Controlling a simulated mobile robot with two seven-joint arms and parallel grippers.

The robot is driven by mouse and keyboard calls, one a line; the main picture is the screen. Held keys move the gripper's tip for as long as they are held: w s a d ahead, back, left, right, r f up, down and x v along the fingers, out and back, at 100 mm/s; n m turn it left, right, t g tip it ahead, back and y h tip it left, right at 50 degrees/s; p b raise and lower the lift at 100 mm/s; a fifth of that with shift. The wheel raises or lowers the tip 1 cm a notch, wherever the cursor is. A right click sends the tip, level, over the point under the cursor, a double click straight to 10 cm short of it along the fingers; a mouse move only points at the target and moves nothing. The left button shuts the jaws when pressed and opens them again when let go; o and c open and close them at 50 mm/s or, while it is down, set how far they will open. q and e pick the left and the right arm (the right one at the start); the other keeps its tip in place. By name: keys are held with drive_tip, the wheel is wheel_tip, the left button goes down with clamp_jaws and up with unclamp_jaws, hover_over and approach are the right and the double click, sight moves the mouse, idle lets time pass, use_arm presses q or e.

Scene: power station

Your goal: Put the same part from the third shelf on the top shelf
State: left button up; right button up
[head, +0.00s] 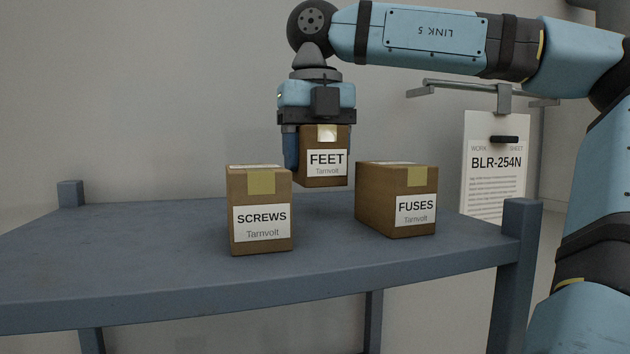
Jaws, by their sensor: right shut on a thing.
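My right gripper (319,145) points down and is shut on a brown cardboard box labelled FEET Tarnvolt (324,178). One finger shows at the box's left side; the other is mostly hidden. The FEET box is upright, its underside close to the level of the top shelf's far edge; it looks to be held just clear of the surface. On the blue-grey top shelf (130,245) stand a SCREWS box (261,238) at front left and a FUSES box (395,215) at right. The FEET box appears between and behind them. My left gripper is not in view.
A corner post (519,225) rises at the shelf's right, and another post (70,194) at the far left. A work sheet reading BLR-254N (495,180) hangs from a rail behind at right. The shelf's left part is bare. Lower shelves are not visible.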

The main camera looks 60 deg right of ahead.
sight(316, 177)
drive_tip(key=shift+f, duration=0.5)
wheel_tip(316, 177, down, 3)
drive_tip(key=shift+f+p, duration=0.1)
drive_tip(key=shift+p, duration=0.2)
drive_tip(key=shift+f, duration=0.2)
drive_tip(key=o, duration=1.2)
drive_tip(key=shift+c, duration=0.2)
drive_tip(key=shift+r, duration=0.1)
drive_tip(key=shift+r, duration=0.65)
wheel_tip(316, 177, up, 10)
drive_tip(key=shift+f+b, duration=0.15)
drive_tip(key=shift+b, duration=0.55)
drive_tip(key=shift+r, duration=0.65)
